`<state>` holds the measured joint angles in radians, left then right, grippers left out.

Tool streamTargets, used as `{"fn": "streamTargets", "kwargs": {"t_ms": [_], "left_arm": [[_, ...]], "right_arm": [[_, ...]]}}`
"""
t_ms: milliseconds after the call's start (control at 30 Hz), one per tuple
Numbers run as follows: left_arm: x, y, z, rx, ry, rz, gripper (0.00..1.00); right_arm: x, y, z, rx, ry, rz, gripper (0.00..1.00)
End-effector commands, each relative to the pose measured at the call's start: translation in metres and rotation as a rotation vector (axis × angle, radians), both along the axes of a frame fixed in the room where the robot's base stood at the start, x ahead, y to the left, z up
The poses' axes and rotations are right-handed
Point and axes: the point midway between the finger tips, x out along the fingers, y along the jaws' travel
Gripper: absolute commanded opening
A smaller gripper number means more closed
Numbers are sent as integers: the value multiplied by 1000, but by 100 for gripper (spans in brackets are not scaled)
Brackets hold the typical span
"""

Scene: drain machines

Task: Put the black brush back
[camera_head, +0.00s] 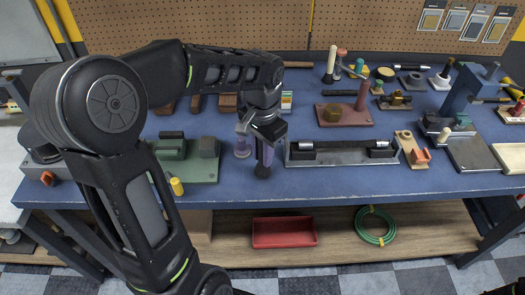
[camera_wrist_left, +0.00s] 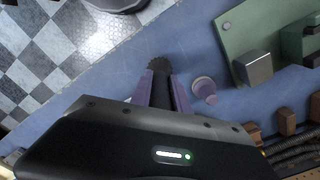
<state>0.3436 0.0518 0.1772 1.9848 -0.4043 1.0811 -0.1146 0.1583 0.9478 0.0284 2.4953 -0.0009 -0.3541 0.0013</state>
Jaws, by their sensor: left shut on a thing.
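My left gripper (camera_head: 264,157) is over the front part of the blue workbench, pointing down. It is shut on the black brush (camera_head: 262,171), whose dark round end sticks out below the fingers. In the left wrist view, the black brush (camera_wrist_left: 160,70) sits between the two purple-grey fingers of my left gripper (camera_wrist_left: 163,88). Most of the brush is hidden by the gripper. A small purple piece with a round base (camera_head: 242,148) stands on the bench just left of the gripper, and it also shows in the left wrist view (camera_wrist_left: 206,89).
A green machine plate (camera_head: 200,170) with a yellow-capped part lies to the left. A long grey fixture with a black bar (camera_head: 340,153) lies to the right. Several tools stand behind it. A red tray (camera_head: 284,232) and green hose (camera_head: 375,239) are on the lower shelf.

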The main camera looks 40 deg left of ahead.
Motion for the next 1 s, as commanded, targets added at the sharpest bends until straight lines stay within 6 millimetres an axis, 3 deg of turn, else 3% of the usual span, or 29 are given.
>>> {"fn": "streamTargets", "kwargs": {"t_ms": [100,1000], "left_arm": [[0,0,-8,0,0,0,0],[0,0,-17,0,0,0,0]], "right_arm": [[0,0,-6,1,-1,1,36],[1,0,-13,1,-2,0,36]]}}
